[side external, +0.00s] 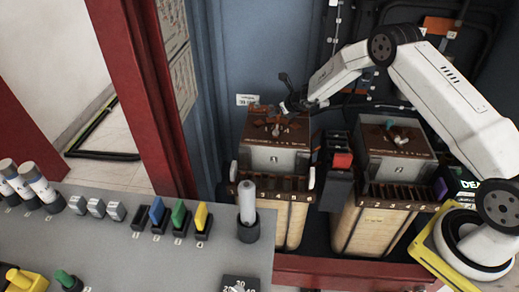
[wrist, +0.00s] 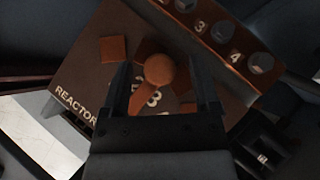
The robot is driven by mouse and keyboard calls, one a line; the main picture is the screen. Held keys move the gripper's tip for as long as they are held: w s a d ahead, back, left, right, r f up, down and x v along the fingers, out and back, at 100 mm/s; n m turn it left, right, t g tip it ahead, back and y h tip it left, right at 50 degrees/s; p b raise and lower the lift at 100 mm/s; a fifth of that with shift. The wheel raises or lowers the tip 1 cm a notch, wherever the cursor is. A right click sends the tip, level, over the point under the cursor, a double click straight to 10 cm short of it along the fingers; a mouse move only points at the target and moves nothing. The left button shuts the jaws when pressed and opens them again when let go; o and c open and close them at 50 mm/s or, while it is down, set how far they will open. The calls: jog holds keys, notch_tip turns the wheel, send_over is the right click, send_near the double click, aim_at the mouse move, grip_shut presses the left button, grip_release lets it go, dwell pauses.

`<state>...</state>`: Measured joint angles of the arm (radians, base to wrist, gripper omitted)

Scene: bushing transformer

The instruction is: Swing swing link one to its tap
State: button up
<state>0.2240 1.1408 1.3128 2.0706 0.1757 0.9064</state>
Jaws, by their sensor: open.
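My gripper (side external: 292,97) is above the brown top of the left transformer unit (side external: 275,158) in the side view. In the wrist view its two dark fingers (wrist: 161,68) are open. A copper swing link with a round knob (wrist: 159,70) shows between them, with space on both sides. I cannot tell whether the fingers are level with the knob. The link's arm lies over a brown plate marked "3" and "REACTOR" (wrist: 75,104). A row of round taps on a copper-coloured strip, including tap 3 (wrist: 223,32) and tap 4 (wrist: 260,63), runs along the upper right.
A second unit (side external: 396,160), marked 2, stands to the right with its own brown top. A dark block with a red part (side external: 342,160) stands between the units. A grey console (side external: 120,245) with coloured switches and white cylinders fills the front left.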

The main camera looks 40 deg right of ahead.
jog(key=v, duration=0.7)
jog(key=shift+s+r, duration=0.25)
dwell(0.3)
